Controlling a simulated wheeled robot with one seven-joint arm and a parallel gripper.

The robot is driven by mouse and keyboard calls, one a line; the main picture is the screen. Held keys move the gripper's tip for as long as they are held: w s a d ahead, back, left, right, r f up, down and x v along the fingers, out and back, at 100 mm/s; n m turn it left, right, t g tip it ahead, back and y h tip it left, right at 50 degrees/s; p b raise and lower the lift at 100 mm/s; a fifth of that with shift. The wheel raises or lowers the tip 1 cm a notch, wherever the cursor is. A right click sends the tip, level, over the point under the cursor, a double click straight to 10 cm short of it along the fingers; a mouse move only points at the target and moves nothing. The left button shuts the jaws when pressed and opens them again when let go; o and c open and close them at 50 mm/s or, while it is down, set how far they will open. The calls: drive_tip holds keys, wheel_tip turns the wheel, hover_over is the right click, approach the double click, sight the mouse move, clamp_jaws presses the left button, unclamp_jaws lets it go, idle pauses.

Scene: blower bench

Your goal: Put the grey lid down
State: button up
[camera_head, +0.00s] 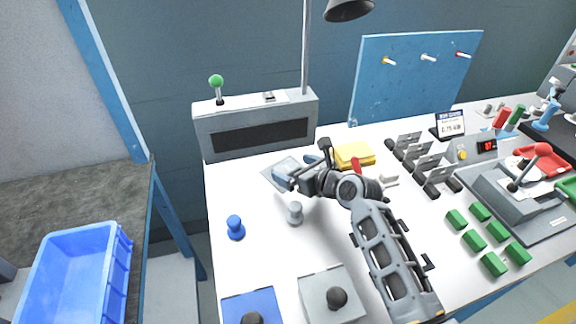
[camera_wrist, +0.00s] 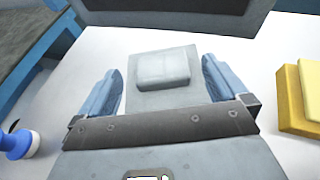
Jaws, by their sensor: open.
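A pale grey, flat, rounded block (camera_wrist: 164,68), which looks like the grey lid, lies on a grey square plate (camera_wrist: 150,98) on the white bench. In the head view, the block (camera_head: 285,166) is partly hidden by my gripper (camera_head: 301,173). In the wrist view, my gripper (camera_wrist: 163,85) is open, with one blue finger on each side of the block. Gaps show between the block and both fingers, and nothing is held.
A grey console (camera_head: 258,125) stands just behind. A yellow block (camera_head: 354,154) is to the right. A blue knob (camera_head: 235,227) and a grey knob (camera_head: 295,213) stand in front. A grey box (camera_head: 318,290) with a dark knob and a blue box (camera_head: 240,303) are at the front edge.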

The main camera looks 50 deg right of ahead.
drive_tip(key=v, duration=0.8)
drive_tip(key=shift+r, duration=0.1)
drive_tip(key=shift+w, duration=0.1)
